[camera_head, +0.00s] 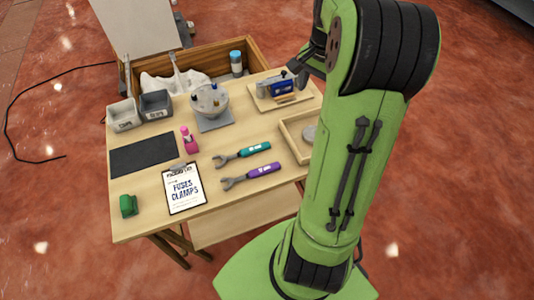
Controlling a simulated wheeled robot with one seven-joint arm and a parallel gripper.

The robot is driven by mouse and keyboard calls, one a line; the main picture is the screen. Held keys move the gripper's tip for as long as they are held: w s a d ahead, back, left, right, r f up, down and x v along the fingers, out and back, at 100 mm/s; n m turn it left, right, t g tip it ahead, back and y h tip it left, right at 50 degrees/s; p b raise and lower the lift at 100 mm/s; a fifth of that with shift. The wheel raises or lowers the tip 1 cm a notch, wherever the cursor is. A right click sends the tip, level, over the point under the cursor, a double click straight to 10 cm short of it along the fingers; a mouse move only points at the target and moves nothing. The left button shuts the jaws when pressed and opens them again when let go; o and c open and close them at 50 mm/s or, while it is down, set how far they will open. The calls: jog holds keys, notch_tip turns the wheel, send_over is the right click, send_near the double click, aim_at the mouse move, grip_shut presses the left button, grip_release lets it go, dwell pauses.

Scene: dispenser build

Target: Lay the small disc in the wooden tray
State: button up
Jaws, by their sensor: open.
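A pale grey round disc (309,132) lies inside a shallow wooden tray (291,144) at the right side of the table. My green arm covers the tray's right part. I cannot tell whether another disc is hidden there. A second wooden tray (262,104) behind it holds a blue and dark device (283,88) and a small tan piece. My gripper (299,71), dark grey and partly hidden by my arm, is above the table's back right, near the blue device. It is open, and I see nothing held in it.
A bowl (210,100) with several small bottles stands on a grey mat. Grey bins (124,115), a black mat (143,156), a clipboard (184,189), a pink bottle (189,140), and teal (242,154) and purple (251,176) tools occupy the table. The front right tabletop is clear.

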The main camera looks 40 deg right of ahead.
jog(key=s+a+r+n+t+h, duration=0.1)
jog(key=a+r+n, duration=0.2)
jog(key=a, duration=0.3)
jog(key=s+a+r+n+t, duration=0.1)
jog(key=a+r+n, duration=0.2)
jog(key=a, duration=0.4)
jog(key=s+a+n+t+y, duration=0.1)
jog(key=s+a+n+t, duration=0.2)
jog(key=s+a+n, duration=0.6)
jog(key=s+a, duration=0.2)
jog(key=a, duration=0.1)
jog(key=shift+f, duration=0.35)
notch_tip(320, 180, up, 9)
jog(key=p, duration=0.9)
jog(key=shift+r, duration=0.1)
